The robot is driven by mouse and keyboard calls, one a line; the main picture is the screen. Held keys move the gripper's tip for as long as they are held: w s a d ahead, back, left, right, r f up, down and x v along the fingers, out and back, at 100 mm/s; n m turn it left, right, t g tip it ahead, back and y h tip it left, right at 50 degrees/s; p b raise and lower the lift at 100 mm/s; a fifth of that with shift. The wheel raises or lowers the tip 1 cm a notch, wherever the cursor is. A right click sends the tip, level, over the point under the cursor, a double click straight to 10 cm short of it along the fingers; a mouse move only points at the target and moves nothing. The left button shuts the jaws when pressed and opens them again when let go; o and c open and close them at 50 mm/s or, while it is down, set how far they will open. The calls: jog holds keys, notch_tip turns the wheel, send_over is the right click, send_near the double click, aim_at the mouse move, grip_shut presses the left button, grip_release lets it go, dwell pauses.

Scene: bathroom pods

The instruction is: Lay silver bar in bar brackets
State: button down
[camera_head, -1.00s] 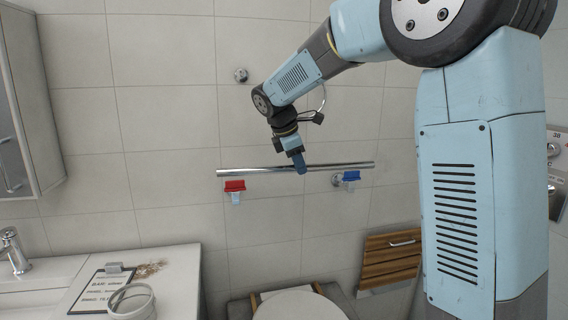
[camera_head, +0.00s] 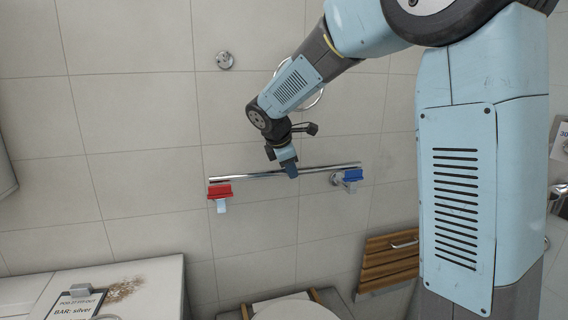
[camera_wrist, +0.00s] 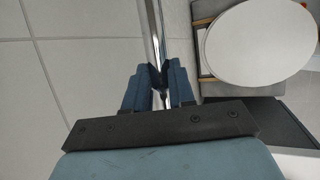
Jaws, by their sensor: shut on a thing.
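The silver bar (camera_head: 325,168) is long and thin and lies nearly level in front of the tiled wall. My gripper (camera_head: 289,169) is shut on it near its middle; the bar also runs up between the fingers in the wrist view (camera_wrist: 155,35). A bracket with a red part (camera_head: 220,191) stands under the bar's left end. A bracket with a blue part (camera_head: 352,175) stands by the right end. The bar's ends appear very close to both brackets. I cannot tell whether it rests in them.
A toilet lid (camera_wrist: 258,42) is below, beside a folded wooden seat (camera_head: 388,262). A counter (camera_head: 150,290) with a clipboard (camera_head: 75,303) is at lower left. A round wall fitting (camera_head: 224,60) sits above the bar. The wall around the bar is clear.

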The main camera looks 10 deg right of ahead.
jog(key=shift+s+a+r, duration=0.1)
jog(key=shift+s+a, duration=0.05)
jog(key=shift+a, duration=0.25)
jog(key=shift+s+f, duration=0.1)
jog(key=shift+f, duration=2.45)
jog(key=c, duration=0.9)
grip_release()
jog(key=shift+o, duration=0.2)
